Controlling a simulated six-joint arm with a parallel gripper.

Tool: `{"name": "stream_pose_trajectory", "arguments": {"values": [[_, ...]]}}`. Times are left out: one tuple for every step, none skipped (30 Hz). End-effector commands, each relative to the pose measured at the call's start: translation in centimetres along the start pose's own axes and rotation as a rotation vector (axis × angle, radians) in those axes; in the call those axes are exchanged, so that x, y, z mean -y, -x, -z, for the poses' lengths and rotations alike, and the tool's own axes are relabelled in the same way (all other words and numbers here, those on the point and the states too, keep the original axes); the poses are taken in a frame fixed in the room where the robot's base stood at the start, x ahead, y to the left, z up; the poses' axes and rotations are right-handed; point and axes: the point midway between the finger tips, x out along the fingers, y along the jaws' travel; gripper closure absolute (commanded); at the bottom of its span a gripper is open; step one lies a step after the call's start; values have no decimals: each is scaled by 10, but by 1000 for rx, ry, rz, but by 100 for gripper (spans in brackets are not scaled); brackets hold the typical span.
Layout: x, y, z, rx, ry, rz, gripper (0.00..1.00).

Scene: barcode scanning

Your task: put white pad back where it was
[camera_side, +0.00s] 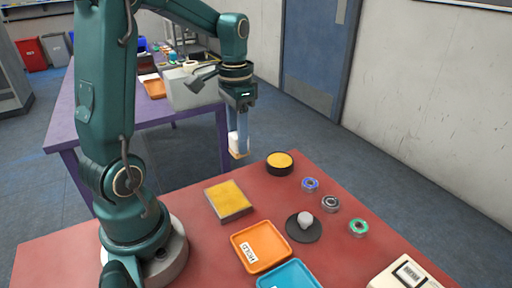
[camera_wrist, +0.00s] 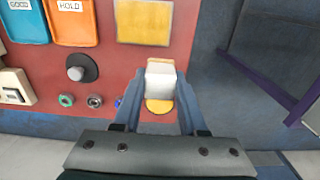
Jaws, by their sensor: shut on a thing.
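The white pad (camera_side: 237,144) is a small white block with a tan end. My gripper (camera_side: 238,150) is shut on it and holds it in the air over the far edge of the red table. In the wrist view the white pad (camera_wrist: 161,80) sits between the two grey-blue fingers. Below it in that view is a round yellow pad (camera_wrist: 159,106) in a black holder, partly hidden by the gripper. A square yellow pad (camera_side: 229,199) lies in a dark tray, apart from the gripper.
On the red table are blue, grey and green-rimmed rings (camera_side: 330,204), a grey knob on a black disc (camera_side: 304,223), an orange HOLD tray (camera_side: 261,246), a blue tray (camera_side: 288,276) and a cream device (camera_side: 411,273). A purple table (camera_side: 92,112) stands behind.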

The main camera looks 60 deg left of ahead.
Motion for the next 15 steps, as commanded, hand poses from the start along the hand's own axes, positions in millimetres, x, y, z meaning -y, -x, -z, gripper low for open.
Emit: {"name": "stream_pose_trajectory", "arguments": {"values": [[-12, -8, 6, 6, -11, -3, 100], [-17, -12, 9, 5, -11, -3, 100], [-25, -17, 13, 7, -12, -3, 100], [-31, -21, 18, 5, -11, -2, 100], [-36, -26, 21, 7, -11, -2, 100], [-44, -31, 25, 6, -11, -2, 100], [-49, -34, 29, 6, -11, -2, 100], [-54, -38, 32, 5, -10, -1, 100], [-60, -42, 36, 4, -9, -1, 100], [-64, -45, 38, 4, -7, -1, 100], [-68, -48, 41, 3, -7, -1, 100], [-72, -51, 44, 4, -5, -1, 100], [-74, -52, 46, 2, -5, 0, 100], [-76, -54, 47, 2, -3, 0, 100], [-78, -55, 48, 1, -2, 0, 100]]}}
